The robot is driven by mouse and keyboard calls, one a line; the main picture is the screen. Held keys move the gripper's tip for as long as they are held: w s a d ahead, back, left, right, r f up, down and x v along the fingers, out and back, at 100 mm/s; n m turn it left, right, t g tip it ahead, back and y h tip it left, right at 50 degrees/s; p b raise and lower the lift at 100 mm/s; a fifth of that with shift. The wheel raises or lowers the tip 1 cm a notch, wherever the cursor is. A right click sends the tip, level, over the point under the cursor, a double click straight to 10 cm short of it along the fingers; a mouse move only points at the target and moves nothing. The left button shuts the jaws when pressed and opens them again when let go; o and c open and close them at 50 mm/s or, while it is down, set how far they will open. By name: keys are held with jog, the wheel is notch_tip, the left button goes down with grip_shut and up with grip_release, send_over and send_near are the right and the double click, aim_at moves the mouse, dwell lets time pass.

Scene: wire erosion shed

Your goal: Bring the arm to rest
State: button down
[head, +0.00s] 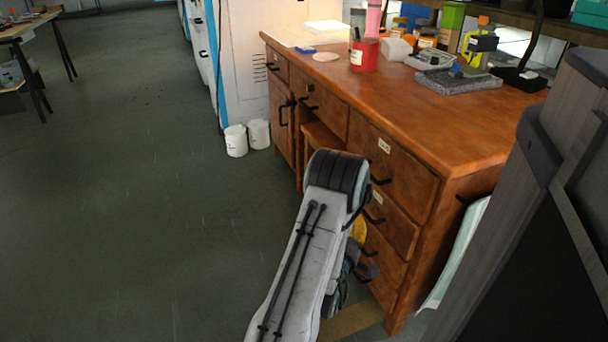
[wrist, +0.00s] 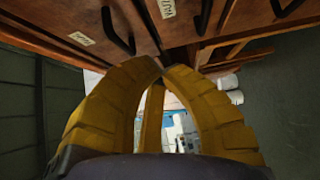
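My arm reaches up from the bottom of the head view, its dark elbow in front of the wooden desk's (head: 455,130) drawers. My gripper (wrist: 163,68) shows in the wrist view as yellow ribbed fingers that curve in and meet at the tips. It is shut, and I see nothing held between the fingers. In the head view only a bit of yellow shows behind the arm, low beside the drawers; the fingertips are hidden there. In the wrist view, the drawer fronts with dark handles (wrist: 118,32) are close above the fingers; I cannot tell whether they touch.
The desk top holds a red tin (head: 364,55), a grey stone block (head: 458,82) and other small items. Two white buckets (head: 236,141) stand on the floor beyond the desk. A grey post (head: 560,190) stands close on the right. The floor (head: 130,210) at left is clear.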

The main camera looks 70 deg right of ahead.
jog(key=w+r+t+y+p, duration=0.2)
jog(key=w+r+t+p, duration=0.2)
jog(key=w+r+p, duration=0.45)
jog(key=w+a+r+t+y+p, duration=0.2)
jog(key=w+a+r+y+p, duration=0.2)
jog(key=w+a+r+p, duration=0.45)
jog(key=w+a+r+t+y+p, duration=0.35)
jog(key=w+a+r, duration=0.4)
jog(key=w, duration=0.75)
jog(key=w+a+r+g+y+p, duration=0.15)
jog(key=a+r+y+p, duration=0.45)
jog(key=a+r+p, duration=0.8)
jog(key=s+a+r+g+y+p, duration=0.1)
jog(key=s+a+r+p, duration=0.2)
jog(key=s+a+r, duration=0.3)
jog(key=s+a+r+g+y+p, duration=0.1)
jog(key=s+a+r+g+p, duration=0.1)
jog(key=s+a+r, duration=0.4)
jog(key=a+p, duration=0.1)
jog(key=a, duration=0.4)
jog(key=shift+a+n, duration=0.2)
jog(key=shift+n, duration=0.2)
jog(key=shift+s+y, duration=0.1)
jog(key=shift+y, duration=0.15)
